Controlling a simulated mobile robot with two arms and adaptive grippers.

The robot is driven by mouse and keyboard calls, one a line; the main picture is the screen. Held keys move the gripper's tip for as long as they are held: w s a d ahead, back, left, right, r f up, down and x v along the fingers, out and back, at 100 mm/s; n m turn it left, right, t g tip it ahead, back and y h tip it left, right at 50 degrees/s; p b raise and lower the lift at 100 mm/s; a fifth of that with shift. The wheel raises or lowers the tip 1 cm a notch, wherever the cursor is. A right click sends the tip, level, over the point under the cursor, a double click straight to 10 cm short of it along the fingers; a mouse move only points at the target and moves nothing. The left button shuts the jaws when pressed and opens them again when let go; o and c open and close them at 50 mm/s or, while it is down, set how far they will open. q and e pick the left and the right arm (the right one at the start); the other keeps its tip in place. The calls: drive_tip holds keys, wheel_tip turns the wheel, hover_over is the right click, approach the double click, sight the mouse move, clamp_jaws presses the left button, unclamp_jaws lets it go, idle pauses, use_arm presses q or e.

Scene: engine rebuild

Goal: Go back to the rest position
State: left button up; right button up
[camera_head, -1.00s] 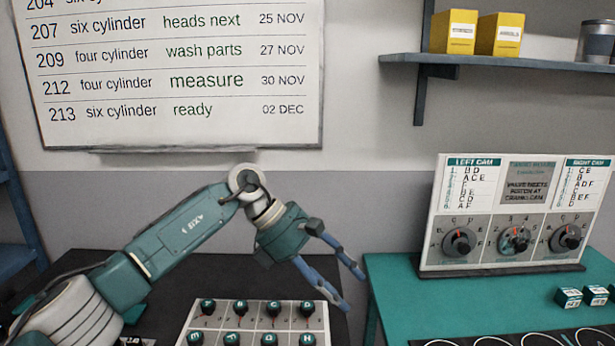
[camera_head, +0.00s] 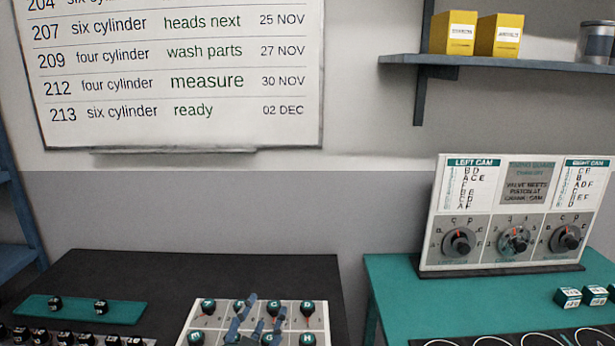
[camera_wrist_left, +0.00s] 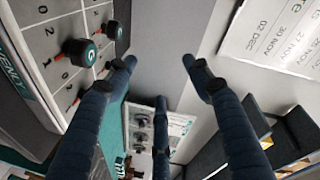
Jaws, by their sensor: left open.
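My left gripper (camera_head: 256,322) shows low in the head view, its blue fingers in front of the white panel with dark knobs (camera_head: 318,318). In the left wrist view my left gripper (camera_wrist_left: 160,78) has its fingers spread, with nothing between them. The knob panel (camera_wrist_left: 52,40) is at the upper left of that view, apart from the fingers as far as I can tell. The rest of my left arm is below the head view's edge. My right gripper is not in view.
The black table (camera_head: 200,268) carries a green strip (camera_head: 78,312) with two small dark-topped pieces, and several more pieces in front. The green table (camera_head: 400,285) at right holds the dial board (camera_head: 513,243) and white-and-green blocks (camera_head: 568,298). A shelf (camera_head: 400,60) hangs above.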

use_arm(q)
drive_tip(key=s+a+f+n+g+y, duration=0.1)
drive_tip(key=s+a+f+n+g, duration=0.25)
drive_tip(key=s+f, duration=0.3)
drive_tip(key=s+a+f+n+g+y, duration=0.1)
drive_tip(key=s+a+f+n+g, duration=0.2)
drive_tip(key=s+f, duration=0.35)
drive_tip(key=s+a+f+n+g, duration=0.1)
drive_tip(key=s+a+f+g, duration=0.15)
drive_tip(key=s, duration=0.45)
drive_tip(key=s+a+f+n+g, duration=0.1)
drive_tip(key=s+f+g, duration=0.15)
drive_tip(key=s, duration=0.45)
drive_tip(key=s+a+f+n+g, duration=0.1)
drive_tip(key=s+f, duration=0.2)
drive_tip(key=s, duration=0.4)
wheel_tip(320, 180, down, 32)
drive_tip(key=s+g+b, duration=0.2)
drive_tip(key=b, duration=0.4)
drive_tip(key=s+a+f+b, duration=0.3)
drive_tip(key=s+f+b, duration=0.1)
drive_tip(key=s+f, duration=1.3)
wheel_tip(320, 180, down, 4)
drive_tip(key=shift+r+g+y, duration=0.1)
drive_tip(key=shift+g+y, duration=0.2)
drive_tip(key=shift+g, duration=0.15)
drive_tip(key=shift+m, duration=0.25)
